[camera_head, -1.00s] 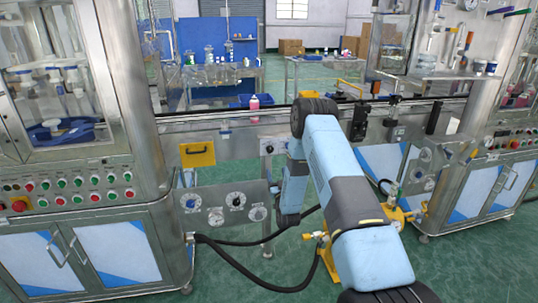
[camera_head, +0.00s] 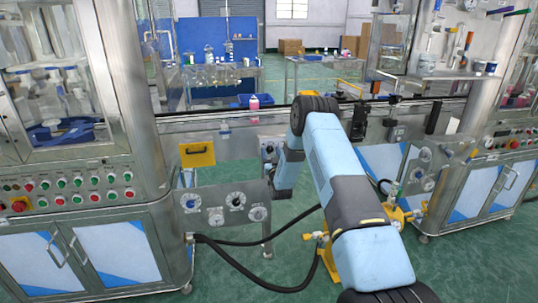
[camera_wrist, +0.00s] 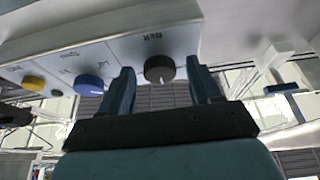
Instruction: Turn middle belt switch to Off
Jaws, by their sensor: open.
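In the wrist view, a round black knob (camera_wrist: 158,69) with a small pale mark sits on a light metal panel (camera_wrist: 110,52). Lettering above it appears upside down. My gripper (camera_wrist: 159,76) is open, with one dark finger on each side of the knob. A gap shows on each side, so the fingers do not appear to be gripping it. In the head view my forearm hides most of my gripper, near the conveyor's front below the yellow-handled panel's right side. I cannot read the knob's setting.
In the wrist view, a blue knob (camera_wrist: 89,84) and a yellow knob (camera_wrist: 33,82) share the panel. In the head view, a lower dial panel (camera_head: 225,207) stands close left of my arm. A pink bottle (camera_head: 254,103) is on the conveyor (camera_head: 200,125). A black hose crosses the floor.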

